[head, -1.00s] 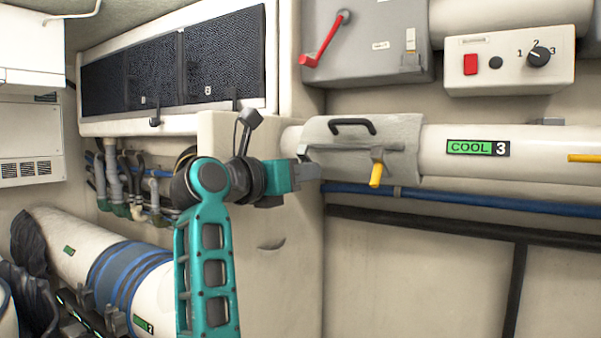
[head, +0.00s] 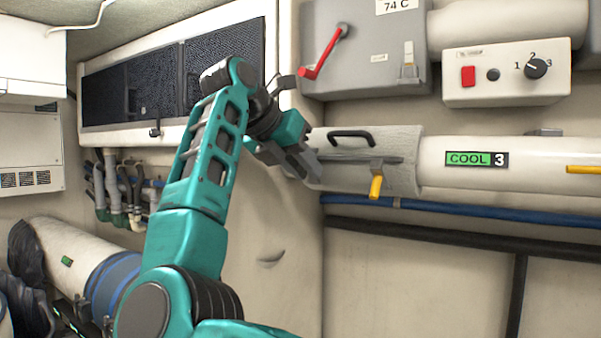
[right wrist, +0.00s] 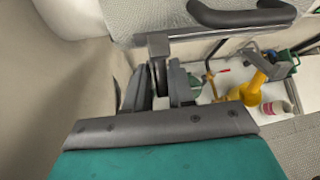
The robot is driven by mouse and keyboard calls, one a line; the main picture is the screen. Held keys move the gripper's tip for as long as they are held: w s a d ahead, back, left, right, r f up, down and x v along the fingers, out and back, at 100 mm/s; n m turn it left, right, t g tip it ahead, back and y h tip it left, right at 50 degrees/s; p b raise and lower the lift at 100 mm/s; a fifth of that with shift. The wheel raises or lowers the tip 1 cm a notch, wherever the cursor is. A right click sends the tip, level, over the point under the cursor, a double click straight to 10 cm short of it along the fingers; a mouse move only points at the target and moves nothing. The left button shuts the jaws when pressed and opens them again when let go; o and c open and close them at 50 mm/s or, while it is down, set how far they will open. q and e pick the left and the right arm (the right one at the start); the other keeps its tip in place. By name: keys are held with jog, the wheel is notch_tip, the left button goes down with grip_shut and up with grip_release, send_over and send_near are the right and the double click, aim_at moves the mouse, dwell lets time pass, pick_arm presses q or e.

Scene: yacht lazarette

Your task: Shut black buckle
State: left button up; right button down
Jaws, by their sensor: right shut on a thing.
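The pipe's grey cover (head: 350,142) carries a black handle (head: 351,137), a thin metal bar and a yellow-ended lever (head: 376,187). My right gripper (head: 312,172) is at the cover's left end, angled down to the right. In the right wrist view its fingers (right wrist: 158,88) are shut around a narrow dark part, which I take to be the black buckle (right wrist: 157,74). That part sits just below a grey block (right wrist: 158,45) at the bar's end. The fingers hide most of it, and I cannot tell whether it is latched. My left gripper is out of view.
A grey box with a red lever (head: 325,52) and a white switch panel (head: 507,75) are on the wall above the pipe. A blue pipe (head: 450,210) runs below. Mesh-fronted cabinets (head: 150,85) are behind my arm. The wall below the pipes is largely clear.

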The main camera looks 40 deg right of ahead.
jog(key=shift+d+r+g+y, duration=0.2)
jog(key=shift+d+y, duration=0.1)
jog(key=shift+y, duration=0.45)
jog(key=shift+d+r+g+y, duration=0.2)
jog(key=shift+d+y, duration=0.05)
jog(key=shift+y, duration=0.5)
jog(key=c, duration=1.1)
grip_release()
jog(key=shift+d, duration=0.15)
jog(key=shift+r, duration=0.1)
